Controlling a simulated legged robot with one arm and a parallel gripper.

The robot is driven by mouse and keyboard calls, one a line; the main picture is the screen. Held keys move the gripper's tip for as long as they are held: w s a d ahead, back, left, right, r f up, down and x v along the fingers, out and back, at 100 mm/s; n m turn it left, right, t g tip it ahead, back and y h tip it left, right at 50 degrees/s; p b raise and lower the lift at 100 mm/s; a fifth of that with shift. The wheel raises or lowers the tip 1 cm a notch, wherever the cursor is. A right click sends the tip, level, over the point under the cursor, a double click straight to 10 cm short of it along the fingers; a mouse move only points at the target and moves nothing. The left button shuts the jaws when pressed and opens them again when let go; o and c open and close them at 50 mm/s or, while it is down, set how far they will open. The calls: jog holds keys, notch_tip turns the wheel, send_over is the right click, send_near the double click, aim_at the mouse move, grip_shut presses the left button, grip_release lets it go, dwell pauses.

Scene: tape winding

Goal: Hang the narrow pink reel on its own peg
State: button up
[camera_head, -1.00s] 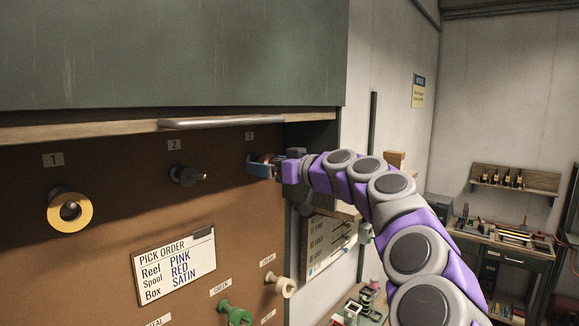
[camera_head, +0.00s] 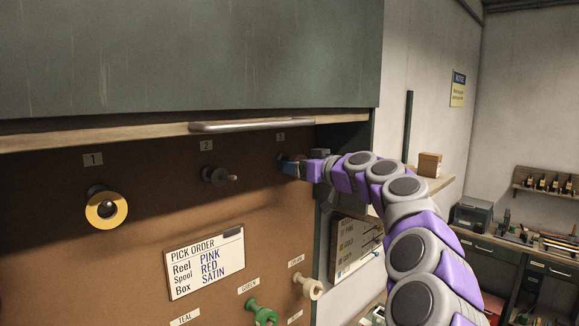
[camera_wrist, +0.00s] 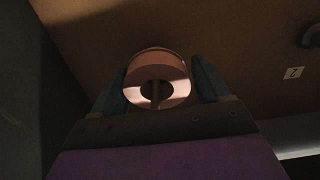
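The pink reel (camera_wrist: 172,70) sits between the two fingers of my gripper (camera_wrist: 160,78) in the wrist view. The fingers lie against its left and right sides. A thin peg-like rod shows in the reel's hole; I cannot tell how far it passes through. In the head view my gripper (camera_head: 290,168) is at the board under the label 3 (camera_head: 281,136), where the fingers mostly hide the reel and the peg. A yellow reel (camera_head: 106,210) hangs on the peg under label 1. The peg under label 2 (camera_head: 218,175) is bare.
The cabinet (camera_head: 190,60) and its bar handle (camera_head: 238,126) overhang the board just above the pegs. A pick order card (camera_head: 205,262), a green spool (camera_head: 262,313) and a cream spool (camera_head: 308,286) are lower down. A shelf with a box (camera_head: 429,164) is to the right.

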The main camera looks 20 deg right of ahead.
jog(key=shift+d+f, duration=0.15)
jog(key=shift+d, duration=0.95)
jog(key=shift+c, duration=2.3)
jog(key=shift+w+a, duration=0.1)
jog(key=shift+a, duration=0.65)
jog(key=shift+c, duration=1.1)
jog(key=shift+a+r, duration=0.25)
jog(key=shift+a, duration=0.15)
jog(key=shift+d+r, duration=0.15)
jog(key=shift+d, duration=0.35)
jog(key=shift+s+d, duration=0.2)
jog(key=shift+d, duration=0.1)
jog(key=shift+s+a+r+b, duration=0.15)
jog(key=shift+s+b, duration=0.2)
jog(key=shift+s, duration=0.1)
jog(key=shift+s+a+r+b, duration=0.1)
jog(key=shift+s+b, duration=0.2)
jog(key=shift+s, duration=0.1)
jog(key=r+b+v, duration=0.1)
jog(key=b+v, duration=0.1)
jog(key=v, duration=0.5)
jog(key=shift+d+b, duration=0.3)
jog(key=shift+r, duration=0.1)
